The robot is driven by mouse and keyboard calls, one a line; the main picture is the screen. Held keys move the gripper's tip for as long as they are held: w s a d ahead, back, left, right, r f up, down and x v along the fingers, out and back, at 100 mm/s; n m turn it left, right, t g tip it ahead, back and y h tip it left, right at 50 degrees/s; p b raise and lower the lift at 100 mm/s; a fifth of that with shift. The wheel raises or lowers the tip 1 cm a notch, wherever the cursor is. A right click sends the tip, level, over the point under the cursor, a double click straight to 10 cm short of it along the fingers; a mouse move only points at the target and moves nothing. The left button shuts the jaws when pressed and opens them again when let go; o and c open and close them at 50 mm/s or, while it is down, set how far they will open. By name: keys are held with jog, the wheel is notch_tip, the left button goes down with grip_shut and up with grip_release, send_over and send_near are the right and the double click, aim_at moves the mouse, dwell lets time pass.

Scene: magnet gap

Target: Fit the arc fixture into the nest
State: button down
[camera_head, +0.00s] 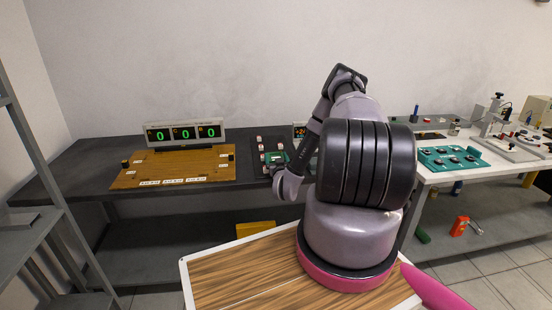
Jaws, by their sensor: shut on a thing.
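My gripper (275,168) is small in the head view, low over the dark bench right of the wooden board. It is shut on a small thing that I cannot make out. A green piece (275,157) shows right at the fingers; I cannot tell whether it is held or lies on the bench. A dark panel with several red and white parts (261,147) stands just left of the gripper. I cannot pick out the arc fixture or the nest for certain. My arm hides the bench to the right.
A wooden board (180,168) with white labels lies on the dark bench (85,160). A display with three green zeros (185,133) stands behind it. Another small display (300,131) is partly hidden by my arm. A white table (440,176) with a teal tray (452,158) stands right.

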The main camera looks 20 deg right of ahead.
jog(key=shift+c, duration=0.7)
grip_release()
jog(key=shift+f, duration=0.1)
jog(key=shift+o, duration=0.7)
jog(key=shift+r, duration=0.2)
jog(key=v, duration=1.2)
